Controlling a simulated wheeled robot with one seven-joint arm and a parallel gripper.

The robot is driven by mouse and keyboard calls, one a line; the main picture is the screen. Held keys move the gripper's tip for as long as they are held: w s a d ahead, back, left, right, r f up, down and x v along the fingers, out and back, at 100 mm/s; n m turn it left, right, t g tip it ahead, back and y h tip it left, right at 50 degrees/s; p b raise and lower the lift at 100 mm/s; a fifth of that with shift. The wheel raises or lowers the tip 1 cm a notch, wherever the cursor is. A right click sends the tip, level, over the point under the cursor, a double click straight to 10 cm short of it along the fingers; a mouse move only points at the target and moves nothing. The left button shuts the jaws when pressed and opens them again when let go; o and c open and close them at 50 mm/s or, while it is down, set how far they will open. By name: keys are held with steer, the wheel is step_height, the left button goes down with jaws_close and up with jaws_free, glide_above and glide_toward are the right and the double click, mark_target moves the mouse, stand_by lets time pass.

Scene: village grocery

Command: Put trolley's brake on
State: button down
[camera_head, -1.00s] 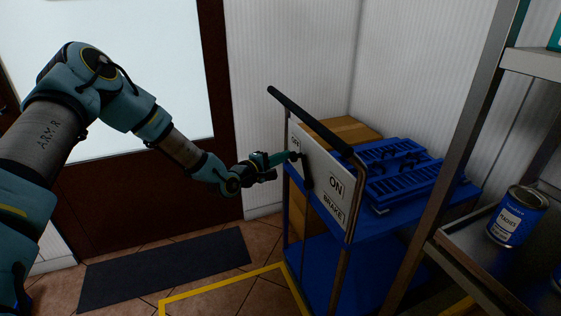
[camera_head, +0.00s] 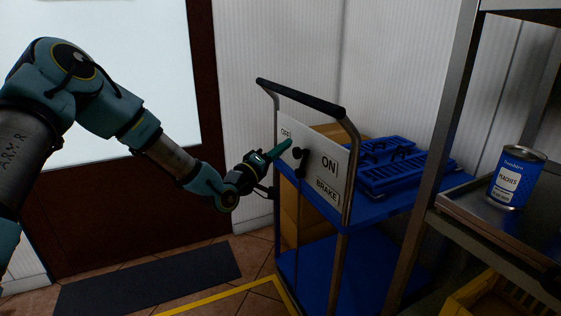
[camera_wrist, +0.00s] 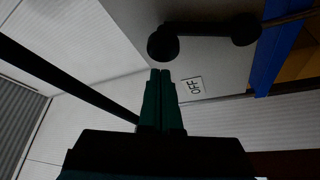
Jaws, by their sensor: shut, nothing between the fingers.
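A blue trolley (camera_head: 318,272) stands right of centre, with a black push bar (camera_head: 300,97) at its upper end. A white panel (camera_head: 335,150) under the bar carries OFF at left, ON at right and BRAKE below. A short black brake lever (camera_head: 299,164) with a round knob is mounted on it, its upper end between OFF and ON. My gripper (camera_head: 289,142) is shut and empty at the panel, on the OFF side of the knob. In the wrist view its green fingertips (camera_wrist: 160,72) are close to the knob of the lever (camera_wrist: 205,30); contact cannot be told.
Blue crates (camera_head: 405,172) and a cardboard box (camera_head: 340,131) are on the trolley. A metal shelf (camera_head: 480,215) with a blue can (camera_head: 515,178) stands close at right. A dark mat (camera_head: 150,280) lies before the door at left. Yellow floor lines run in front of the trolley.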

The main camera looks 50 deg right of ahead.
mark_target(294, 149)
steer(key=shift+s+a+f+m+g+h+b, duration=0.25)
steer(key=shift+s+m+b, duration=0.2)
steer(key=shift+m+b, duration=0.35)
steer(key=shift+s+a+f+m+g+h+b, duration=0.1)
steer(key=shift+s+m+g+h+b, duration=0.1)
steer(key=shift+s+m+g+b, duration=0.3)
steer(key=shift+s+a+f+m+g+h+b, duration=0.2)
steer(key=shift+s+m+b, duration=0.25)
steer(key=shift+m+b, duration=0.55)
steer(key=shift+r, duration=0.1)
